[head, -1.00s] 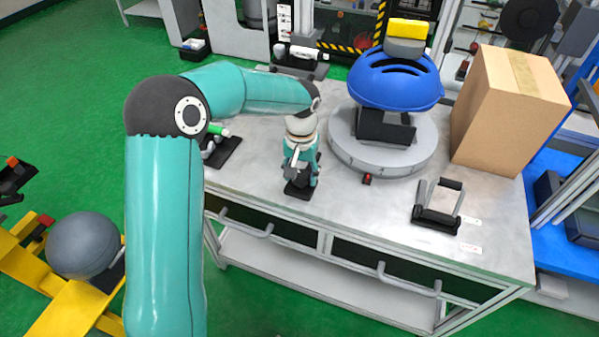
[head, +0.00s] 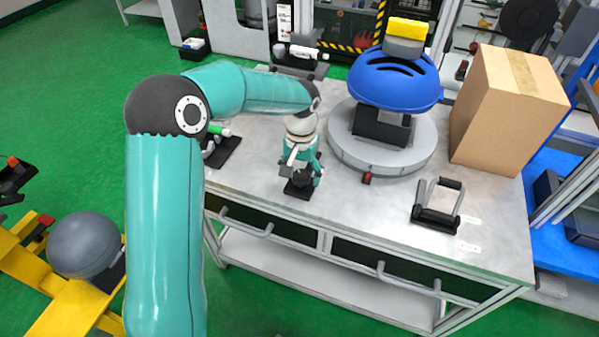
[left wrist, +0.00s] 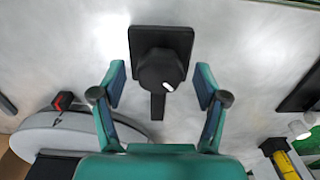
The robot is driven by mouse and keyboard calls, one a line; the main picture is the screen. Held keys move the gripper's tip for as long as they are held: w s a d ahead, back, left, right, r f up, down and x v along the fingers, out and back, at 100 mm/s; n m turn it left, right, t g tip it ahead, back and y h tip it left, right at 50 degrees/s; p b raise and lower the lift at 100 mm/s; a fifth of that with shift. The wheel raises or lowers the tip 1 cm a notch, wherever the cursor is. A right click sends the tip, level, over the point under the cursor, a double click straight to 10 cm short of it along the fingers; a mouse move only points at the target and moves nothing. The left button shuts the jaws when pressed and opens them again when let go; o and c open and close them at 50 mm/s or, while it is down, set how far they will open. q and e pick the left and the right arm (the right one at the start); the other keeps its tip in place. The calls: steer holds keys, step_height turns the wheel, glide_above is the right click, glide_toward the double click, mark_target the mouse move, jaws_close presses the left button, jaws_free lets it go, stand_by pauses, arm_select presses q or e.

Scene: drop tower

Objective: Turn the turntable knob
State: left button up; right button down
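The knob (left wrist: 160,72) is black and round with a white mark and a bar-like handle pointing down in the left wrist view. It sits on a black square base (left wrist: 178,38), whose edge also shows on the table in the head view (head: 297,192). My left gripper (left wrist: 161,84) is open, with one teal finger on each side of the knob and a visible gap to both. In the head view the left gripper (head: 301,174) points down over the base and hides most of the knob. The grey round turntable (head: 345,150) stands to its right, with a red marker (head: 367,178). My right gripper is not in view.
A blue helmet-like shell (head: 395,82) with a yellow-topped part stands on the turntable. A cardboard box (head: 505,110) is at the right. A black handled fixture (head: 437,215) lies near the front right. The table's front edge is close to the base.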

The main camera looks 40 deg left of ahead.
arm_select(q)
step_height(320, 180, up, 12)
stand_by(0.7)
stand_by(0.4)
steer(key=g+p, duration=0.3)
glide_above(301, 174)
steer(key=s+d, duration=0.2)
steer(key=s, duration=0.1)
step_height(301, 174, down, 5)
steer(key=s+d+f+h+p, duration=0.2)
steer(key=s+d+f, duration=0.7)
steer(key=s+f, duration=0.2)
steer(key=s+d+f+h+p, duration=0.2)
steer(key=s+d+f+p, duration=0.1)
steer(key=s+d+f, duration=0.65)
steer(key=shift+w+a+f+m+t, duration=0.1)
steer(key=shift+w+a+f+t, duration=0.25)
steer(key=shift+w+t, duration=0.2)
steer(key=shift+w+a+f+m+t, duration=0.1)
steer(key=shift+w+a+f+t, duration=0.15)
steer(key=shift+w+f+t, duration=0.3)
steer(key=shift+w+a+f+m+t, duration=0.1)
steer(key=shift+w+a+f+t, duration=0.15)
steer(key=shift+w+t, duration=0.35)
